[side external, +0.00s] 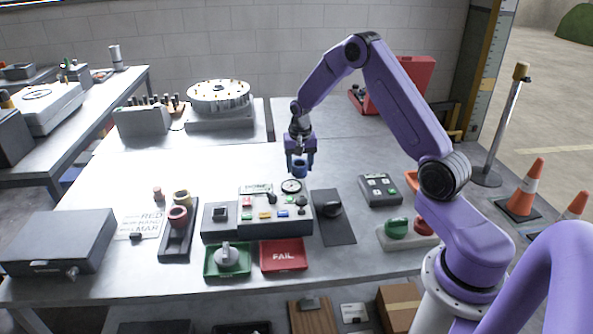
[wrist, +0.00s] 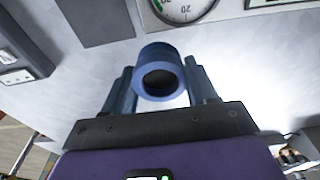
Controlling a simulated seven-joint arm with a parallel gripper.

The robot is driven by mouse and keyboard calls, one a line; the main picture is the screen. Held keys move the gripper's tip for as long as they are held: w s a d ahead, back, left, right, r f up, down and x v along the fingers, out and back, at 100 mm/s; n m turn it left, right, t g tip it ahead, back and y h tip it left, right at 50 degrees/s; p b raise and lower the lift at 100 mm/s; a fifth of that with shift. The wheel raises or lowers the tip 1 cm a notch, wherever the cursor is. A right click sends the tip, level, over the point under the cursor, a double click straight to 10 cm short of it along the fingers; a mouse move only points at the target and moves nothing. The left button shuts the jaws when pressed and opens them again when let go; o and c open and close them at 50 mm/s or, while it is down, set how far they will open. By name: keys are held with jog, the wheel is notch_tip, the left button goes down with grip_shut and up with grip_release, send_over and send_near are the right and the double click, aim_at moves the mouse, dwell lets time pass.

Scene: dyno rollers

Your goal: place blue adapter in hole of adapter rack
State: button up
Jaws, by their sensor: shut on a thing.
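My gripper (side external: 299,163) is shut on the blue adapter (side external: 299,170), a short hollow cylinder. It is held in the air behind the control panel's round gauge. In the wrist view the blue adapter (wrist: 153,58) sits between the two fingers of my gripper (wrist: 160,80), its dark bore facing the camera. The adapter rack (side external: 176,244) appears to be the dark narrow tray to the left of the control panel. The rack is not in the wrist view.
The control panel (side external: 262,229) with gauge (side external: 291,186) stands between my gripper and the rack. A green tray (side external: 213,270) and red FAIL tray (side external: 283,257) lie in front. A grey case (side external: 60,240) is at left. The table behind the panel is mostly clear.

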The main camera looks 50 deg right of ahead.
jog(key=s+r, duration=0.1)
jog(key=r, duration=0.1)
jog(key=s+a+r, duration=0.1)
jog(key=shift+s+r, duration=0.4)
jog(key=s+a+r, duration=0.3)
jog(key=s+r, duration=0.1)
jog(key=s, duration=0.4)
jog(key=a+r+n+y, duration=0.1)
jog(key=a+r+n, duration=0.1)
jog(key=a+n, duration=0.65)
jog(key=w+a+f+n, duration=0.2)
jog(key=w+a+n, duration=0.3)
jog(key=w+a, duration=0.8)
jog(key=w+a+f+n+y, duration=0.1)
jog(key=w+a+f+n, duration=0.2)
jog(key=a, duration=0.5)
jog(key=w+a+f+n, duration=0.2)
jog(key=w+a, duration=0.3)
jog(key=a, duration=0.2)
jog(key=shift+m, duration=0.25)
jog(key=shift+w+a+f, duration=0.1)
jog(key=shift+f, duration=1.5)
jog(key=shift+w+f, duration=0.1)
jog(key=shift+f, duration=1.5)
jog(key=shift+f, duration=0.5)
